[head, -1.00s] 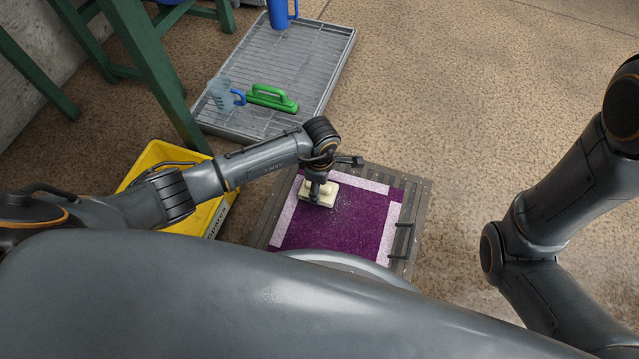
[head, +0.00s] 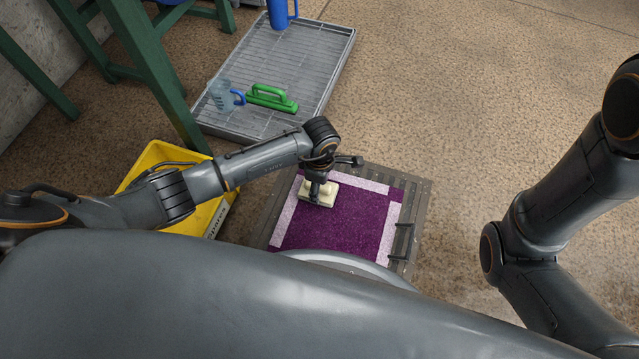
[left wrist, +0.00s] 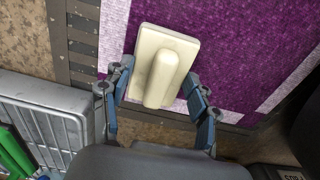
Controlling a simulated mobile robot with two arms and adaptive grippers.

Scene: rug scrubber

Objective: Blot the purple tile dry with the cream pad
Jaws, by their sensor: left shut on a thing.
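The purple tile (head: 345,232), a square with pale strips along its edges, lies on a grey slatted platform. It also shows in the left wrist view (left wrist: 245,60). The cream pad (head: 329,198) lies flat on the tile's upper left part, close to the pale strips. In the left wrist view the pad (left wrist: 148,45) has a raised handle, and it overlaps the pale border and the purple. My left gripper (head: 317,187) is shut on the pad's handle from above; its fingers (left wrist: 156,88) flank it. The pad's underside is hidden. My right gripper is out of view.
The grey platform (head: 418,205) has dark handles at its right. A yellow bin (head: 158,155) stands left. Floor at the right is clear.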

